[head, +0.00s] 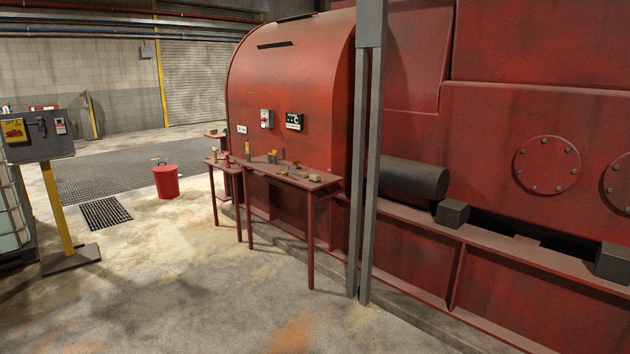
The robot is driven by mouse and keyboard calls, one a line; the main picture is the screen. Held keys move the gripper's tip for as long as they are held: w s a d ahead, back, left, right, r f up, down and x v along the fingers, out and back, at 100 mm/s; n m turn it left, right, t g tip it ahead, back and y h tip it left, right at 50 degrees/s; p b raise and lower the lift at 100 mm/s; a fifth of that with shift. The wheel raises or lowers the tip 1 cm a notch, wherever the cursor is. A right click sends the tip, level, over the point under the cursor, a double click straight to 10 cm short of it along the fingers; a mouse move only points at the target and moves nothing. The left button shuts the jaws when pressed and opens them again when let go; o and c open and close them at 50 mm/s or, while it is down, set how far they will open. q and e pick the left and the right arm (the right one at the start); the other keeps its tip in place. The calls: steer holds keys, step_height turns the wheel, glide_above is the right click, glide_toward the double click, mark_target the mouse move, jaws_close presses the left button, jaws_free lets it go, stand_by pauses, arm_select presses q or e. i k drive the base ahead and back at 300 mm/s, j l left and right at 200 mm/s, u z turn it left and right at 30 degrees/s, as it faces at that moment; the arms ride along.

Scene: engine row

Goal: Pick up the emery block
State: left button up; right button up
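I cannot make out the emery block for certain. Several small items lie on a narrow red table (328,183) against the big red engine housing, and they are too small to name surely. A yellowish item (272,157) stands toward the table's left part, and a small brownish item (314,178) lies near its right end. A second, smaller red table (228,169) to the left carries a few more small items. Neither of my grippers is in view.
A grey post (364,200) stands right of the tables. A red bucket (166,182) sits on the floor near a grate (105,213). A stand with a grey panel (40,136) is at left. The concrete floor (190,290) before the tables is clear.

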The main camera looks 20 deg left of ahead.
mark_target(314, 178)
steer(key=i+j+u, duration=0.55)
steer(key=i+u, duration=0.3)
steer(key=i, duration=0.05)
